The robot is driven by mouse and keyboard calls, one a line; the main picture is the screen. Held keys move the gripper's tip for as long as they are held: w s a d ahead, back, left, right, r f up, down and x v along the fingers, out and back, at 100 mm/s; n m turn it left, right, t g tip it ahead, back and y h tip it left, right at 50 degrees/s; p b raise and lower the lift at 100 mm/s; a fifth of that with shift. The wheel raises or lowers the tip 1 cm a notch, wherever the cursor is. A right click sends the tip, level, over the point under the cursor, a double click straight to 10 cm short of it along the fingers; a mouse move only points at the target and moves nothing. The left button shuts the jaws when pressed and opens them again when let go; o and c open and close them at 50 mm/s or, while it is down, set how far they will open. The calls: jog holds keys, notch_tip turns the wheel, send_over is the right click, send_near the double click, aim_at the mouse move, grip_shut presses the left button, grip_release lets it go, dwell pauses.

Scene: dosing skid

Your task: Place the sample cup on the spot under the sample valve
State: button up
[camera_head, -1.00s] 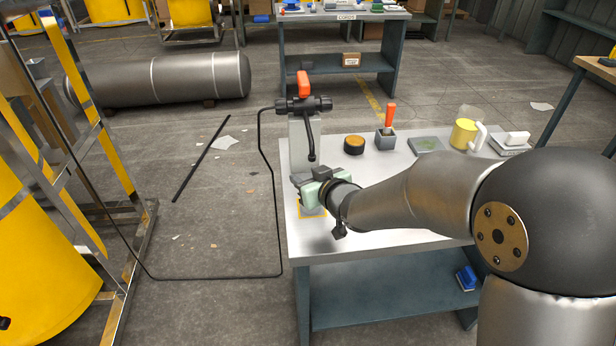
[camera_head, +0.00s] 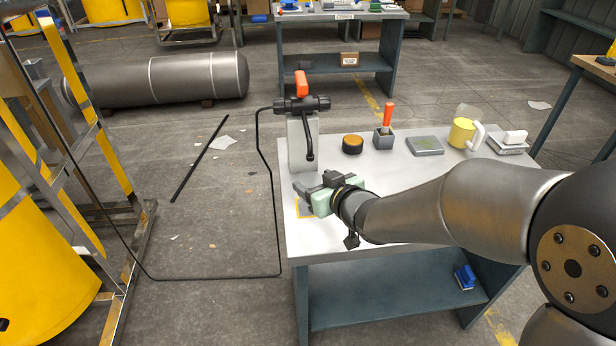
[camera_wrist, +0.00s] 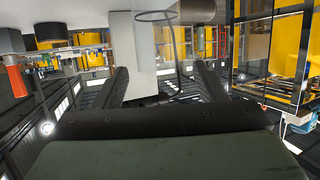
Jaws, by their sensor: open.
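The sample valve (camera_head: 302,104), with an orange handle and a black downward spout, sits on a pale post at the bench's left end. A yellow-outlined spot (camera_head: 304,217) lies on the bench below it, partly hidden by my gripper (camera_head: 314,187). My gripper is open and held low beside the spot, pointing left. In the wrist view, which looks upside down, a faint clear outline that looks like the sample cup (camera_wrist: 146,42) shows beyond and between the two spread fingers (camera_wrist: 162,74). I cannot make the cup out clearly in the head view, nor its exact place on the spot.
A black-and-amber puck (camera_head: 352,144), a grey holder with an orange-handled tool (camera_head: 384,138), a grey-green pad (camera_head: 425,146), a yellow jug (camera_head: 463,132) and a scale (camera_head: 508,144) stand along the bench's back. The front right of the bench top is clear.

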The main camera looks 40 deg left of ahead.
jog(key=v, duration=0.7)
jog(key=w+d+f+m+t+h, duration=0.1)
jog(key=w+d+m+h, duration=0.15)
jog(key=d, duration=0.55)
jog(key=w+d+f+m+h, duration=0.15)
jog(key=d+h, duration=0.25)
jog(key=d, duration=0.4)
jog(key=w+d+f+m+t+h, duration=0.1)
jog(key=w+d+m+h, duration=0.15)
jog(key=d, duration=0.45)
jog(key=s+d+f+m+g+h, duration=0.1)
jog(key=s+d+m+g+h, duration=0.1)
jog(key=s+d, duration=0.35)
jog(key=s+d+f+m+g+h, duration=0.1)
jog(key=s+d+m+g+h, duration=0.15)
jog(key=d, duration=0.55)
jog(key=s+d+m+g, duration=0.2)
jog(key=s+d+g, duration=0.1)
jog(key=s, duration=0.8)
jog(key=shift+d+y, duration=0.45)
jog(key=shift+d, duration=0.1)
jog(key=shift+g, duration=0.25)
